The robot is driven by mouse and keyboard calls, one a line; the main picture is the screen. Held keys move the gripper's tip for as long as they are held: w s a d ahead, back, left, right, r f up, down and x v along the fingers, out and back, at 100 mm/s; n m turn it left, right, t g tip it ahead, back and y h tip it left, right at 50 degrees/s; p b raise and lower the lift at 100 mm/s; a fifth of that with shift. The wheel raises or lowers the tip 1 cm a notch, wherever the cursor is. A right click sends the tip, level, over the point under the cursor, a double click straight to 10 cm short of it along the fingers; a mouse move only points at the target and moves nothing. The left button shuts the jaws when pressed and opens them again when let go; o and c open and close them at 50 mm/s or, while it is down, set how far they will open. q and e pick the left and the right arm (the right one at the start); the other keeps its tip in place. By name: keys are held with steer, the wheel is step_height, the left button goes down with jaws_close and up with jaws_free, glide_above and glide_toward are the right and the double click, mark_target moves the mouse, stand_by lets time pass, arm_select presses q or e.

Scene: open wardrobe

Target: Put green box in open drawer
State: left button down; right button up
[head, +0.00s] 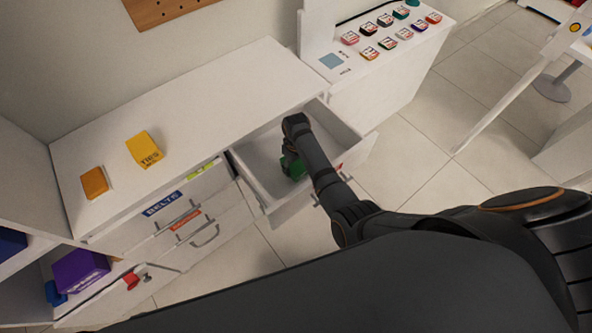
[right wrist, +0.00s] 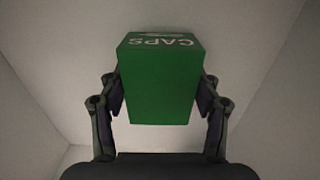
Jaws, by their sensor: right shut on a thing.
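The green box (right wrist: 158,85), with "CAPS" in white on one face, is between the two fingers of my right gripper (right wrist: 163,95) in the right wrist view. Both fingers press on its sides. In the head view the green box (head: 292,166) shows partly under my right gripper (head: 290,155), within the outline of the open drawer (head: 262,160). White drawer walls surround the box in the wrist view. I cannot tell whether the box touches the drawer floor. My left gripper is not in view.
A yellow box (head: 144,149) and an orange box (head: 94,183) stand on the white cabinet top (head: 200,110). Shut drawers, one labelled "BELTS" (head: 163,203), are left of the open one. Several small coloured items lie on the counter (head: 372,62) at the back.

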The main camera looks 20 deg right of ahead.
mark_target(296, 163)
steer(key=shift+w+f, duration=0.1)
steer(key=shift+f, duration=0.4)
steer(key=o, duration=1.2)
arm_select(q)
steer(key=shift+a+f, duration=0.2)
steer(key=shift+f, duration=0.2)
arm_select(e)
steer(key=shift+r, duration=0.2)
arm_select(q)
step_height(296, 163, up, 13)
steer(key=p, duration=1.3)
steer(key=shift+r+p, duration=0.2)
steer(key=shift+p, duration=0.15)
arm_select(e)
step_height(296, 163, up, 12)
